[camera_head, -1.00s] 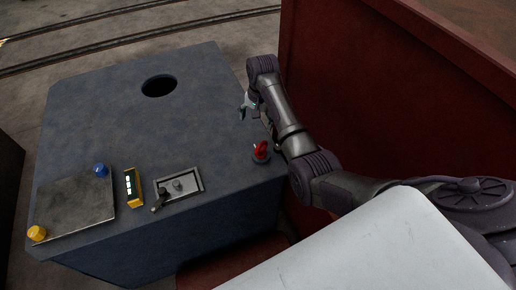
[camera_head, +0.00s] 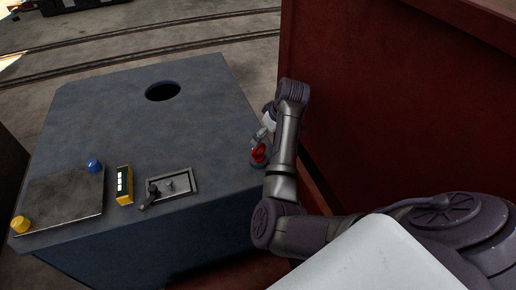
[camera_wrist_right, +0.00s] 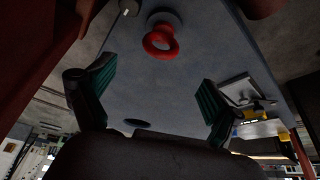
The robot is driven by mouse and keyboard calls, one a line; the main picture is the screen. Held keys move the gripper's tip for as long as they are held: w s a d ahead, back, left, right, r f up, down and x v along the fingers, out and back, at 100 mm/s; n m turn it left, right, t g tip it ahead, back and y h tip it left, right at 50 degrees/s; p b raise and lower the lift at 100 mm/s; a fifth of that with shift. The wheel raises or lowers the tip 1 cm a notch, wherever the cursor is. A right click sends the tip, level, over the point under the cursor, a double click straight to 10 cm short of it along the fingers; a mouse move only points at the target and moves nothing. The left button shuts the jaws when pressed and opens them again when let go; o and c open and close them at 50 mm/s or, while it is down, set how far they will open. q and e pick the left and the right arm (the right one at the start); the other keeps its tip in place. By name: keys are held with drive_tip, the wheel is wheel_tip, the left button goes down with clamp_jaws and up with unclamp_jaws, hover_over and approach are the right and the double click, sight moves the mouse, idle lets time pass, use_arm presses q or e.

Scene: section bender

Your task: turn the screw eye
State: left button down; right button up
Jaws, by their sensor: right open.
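The red screw eye (camera_head: 258,154) stands at the right edge of the blue-grey machine top in the head view. In the right wrist view the red ring (camera_wrist_right: 160,42) sits on a grey round base, beyond the fingertips and between their lines. My right gripper (camera_head: 266,128) is close to the ring in the head view, partly hidden by my own arm. In the wrist view its two green-padded fingers (camera_wrist_right: 158,98) are wide apart with nothing between them. My left gripper is not in view.
The machine top (camera_head: 200,110) has a round hole (camera_head: 163,91). Along its front are a lever plate (camera_head: 172,187), a yellow display (camera_head: 124,186), and a metal panel (camera_head: 62,198) with blue and yellow knobs. A dark red wall (camera_head: 400,110) stands close to my right arm.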

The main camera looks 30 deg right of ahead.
sight(260, 145)
drive_tip(key=x, duration=0.9)
drive_tip(key=shift+w+f, duration=0.1)
drive_tip(key=shift+f, duration=0.2)
drive_tip(key=shift+c, duration=0.4)
drive_tip(key=c, duration=1.1)
